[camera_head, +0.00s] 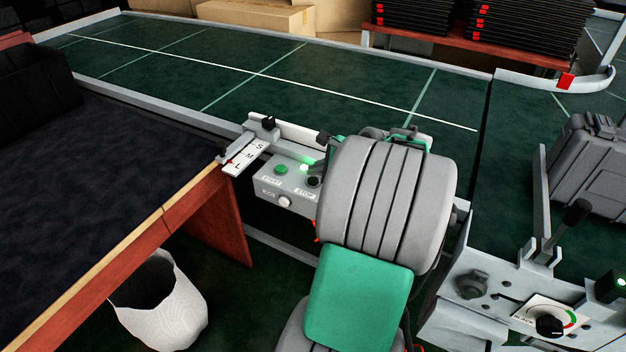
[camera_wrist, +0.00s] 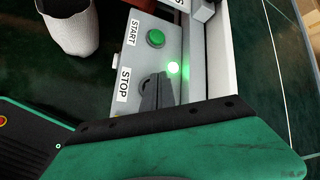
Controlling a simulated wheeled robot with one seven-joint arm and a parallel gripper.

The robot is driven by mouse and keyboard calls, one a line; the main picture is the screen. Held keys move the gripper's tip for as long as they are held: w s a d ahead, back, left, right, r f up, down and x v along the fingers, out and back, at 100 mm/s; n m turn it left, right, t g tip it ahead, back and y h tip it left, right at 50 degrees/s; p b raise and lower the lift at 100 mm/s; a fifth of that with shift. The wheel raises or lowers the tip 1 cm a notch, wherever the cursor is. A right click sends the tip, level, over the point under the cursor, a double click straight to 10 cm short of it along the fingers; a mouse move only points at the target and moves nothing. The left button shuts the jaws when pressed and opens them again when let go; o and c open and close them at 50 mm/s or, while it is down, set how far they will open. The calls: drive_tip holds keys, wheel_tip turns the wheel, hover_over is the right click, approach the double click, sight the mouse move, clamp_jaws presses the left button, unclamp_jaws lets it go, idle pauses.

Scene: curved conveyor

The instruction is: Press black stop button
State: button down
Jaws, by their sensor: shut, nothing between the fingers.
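The grey control box (camera_head: 262,187) stands at the conveyor's side, with START and STOP labels. The black stop button (camera_head: 313,181) shows small above the STOP label, close beside my arm. In the head view my arm hides most of the gripper.
A green start button (camera_head: 281,169) and a lit green lamp (camera_head: 304,167) are close by on the box. A size lever panel (camera_head: 245,158) stands at its left. A white bin (camera_head: 165,310) is below the table. A grey case (camera_head: 590,165) lies at right.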

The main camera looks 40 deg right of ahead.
sight(316, 182)
drive_tip(key=shift+f, duration=0.1)
drive_tip(key=shift+f, duration=0.35)
drive_tip(key=shift+f, duration=0.4)
idle(0.7)
drive_tip(key=shift+p, duration=0.3)
drive_tip(key=shift+r+p, duration=0.9)
drive_tip(key=shift+p, duration=0.2)
wheel_tip(316, 182, up, 5)
drive_tip(key=p, duration=0.5)
drive_tip(key=shift+p, duration=0.35)
